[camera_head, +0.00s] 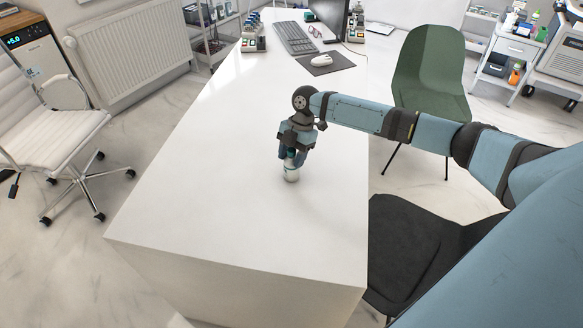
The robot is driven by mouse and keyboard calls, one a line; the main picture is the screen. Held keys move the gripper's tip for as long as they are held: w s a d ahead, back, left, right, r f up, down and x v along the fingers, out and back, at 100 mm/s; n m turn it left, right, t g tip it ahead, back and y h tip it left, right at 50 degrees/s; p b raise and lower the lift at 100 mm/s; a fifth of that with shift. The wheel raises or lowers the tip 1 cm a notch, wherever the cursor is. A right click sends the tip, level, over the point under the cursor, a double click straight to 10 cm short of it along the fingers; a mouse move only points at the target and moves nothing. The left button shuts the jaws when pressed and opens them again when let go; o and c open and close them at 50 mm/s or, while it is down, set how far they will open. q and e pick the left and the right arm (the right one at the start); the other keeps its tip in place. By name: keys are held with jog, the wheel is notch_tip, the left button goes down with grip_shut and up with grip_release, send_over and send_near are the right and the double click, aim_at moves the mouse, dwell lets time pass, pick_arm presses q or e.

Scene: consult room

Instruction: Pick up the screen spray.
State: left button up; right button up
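The screen spray (291,173) is a small, pale bottle with a teal part near its top. It is upright at the white desk (215,190), and I cannot tell whether its base touches the surface. My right gripper (292,158) points down over it, with its fingers on either side of the bottle's upper part. The fingers hide much of the top. The view is too small to tell whether they press on it. My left gripper is not in view.
A keyboard (295,38), a mouse (321,60) on a dark pad and a monitor stand at the far end of the desk. A green chair (430,70) and a dark seat (415,245) are at the right. The near desk top is clear.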

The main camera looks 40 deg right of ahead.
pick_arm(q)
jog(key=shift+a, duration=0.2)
pick_arm(e)
jog(key=c, duration=0.4)
jog(key=shift+r, duration=0.1)
notch_tip(320, 180, up, 20)
jog(key=p, duration=0.1)
jog(key=a+f+m+t+h, duration=0.5)
jog(key=a+m, duration=0.8)
jog(key=m, duration=0.8)
pick_arm(q)
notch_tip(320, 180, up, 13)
jog(key=p, duration=1.4)
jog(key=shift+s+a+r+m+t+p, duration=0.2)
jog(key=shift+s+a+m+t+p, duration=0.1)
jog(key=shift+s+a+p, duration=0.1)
pick_arm(e)
jog(key=shift+m+t+y, duration=0.3)
jog(key=shift+t+y, duration=0.1)
jog(key=s+r, duration=0.6)
jog(key=s, duration=0.1)
jog(key=s+r, duration=0.4)
jog(key=shift+s+d, duration=0.1)
jog(key=shift+d, duration=0.05)
